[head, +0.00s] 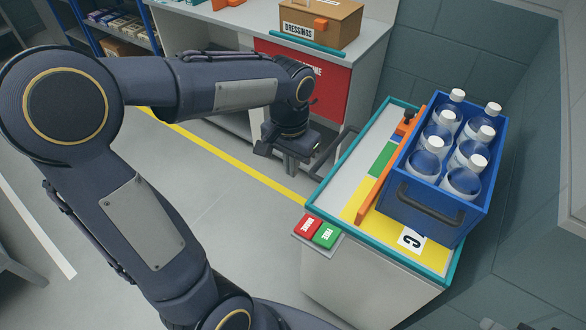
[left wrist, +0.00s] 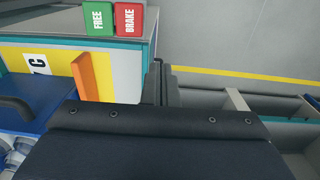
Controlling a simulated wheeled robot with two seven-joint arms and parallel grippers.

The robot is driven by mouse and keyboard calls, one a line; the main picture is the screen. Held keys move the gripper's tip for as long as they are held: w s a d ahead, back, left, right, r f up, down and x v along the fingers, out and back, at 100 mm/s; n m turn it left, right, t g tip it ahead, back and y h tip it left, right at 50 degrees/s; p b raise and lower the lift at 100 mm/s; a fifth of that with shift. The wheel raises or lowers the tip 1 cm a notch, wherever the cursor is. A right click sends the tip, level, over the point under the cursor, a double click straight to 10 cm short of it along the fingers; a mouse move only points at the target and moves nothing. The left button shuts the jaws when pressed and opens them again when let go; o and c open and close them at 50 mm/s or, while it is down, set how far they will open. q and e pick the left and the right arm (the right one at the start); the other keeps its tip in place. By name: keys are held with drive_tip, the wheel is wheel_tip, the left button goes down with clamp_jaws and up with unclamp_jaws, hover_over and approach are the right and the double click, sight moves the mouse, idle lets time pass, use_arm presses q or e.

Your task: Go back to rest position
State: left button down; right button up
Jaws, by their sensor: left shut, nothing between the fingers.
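My left arm comes in from the left of the head view and bends over the floor. My left gripper (head: 292,162) hangs in front of the desk, left of the small cart. Its fingers are together and hold nothing. In the left wrist view the narrow closed fingers (left wrist: 163,85) show beyond the dark gripper body, beside the cart's edge. I cannot make out my right gripper.
A blue crate (head: 439,201) of several bottles stands on the teal-rimmed cart (head: 375,293), beside an orange bar (head: 377,192). Red BRAKE (head: 308,226) and green FREE (head: 327,235) buttons sit at its corner. A desk (head: 215,28) holds a DRESSINGS box (head: 335,22). Floor lies clear left.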

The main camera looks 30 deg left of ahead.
idle(0.4)
use_arm(q)
drive_tip(key=s+d+r+n+t+h, duration=0.1)
drive_tip(key=s+t, duration=0.1)
drive_tip(key=s, duration=0.5)
drive_tip(key=s+d+n+t+h, duration=0.1)
drive_tip(key=s+d+t+h, duration=0.1)
drive_tip(key=s, duration=0.5)
drive_tip(key=shift+s+d+r+n+t, duration=0.25)
drive_tip(key=shift+r+n+t, duration=0.15)
drive_tip(key=shift+t, duration=0.4)
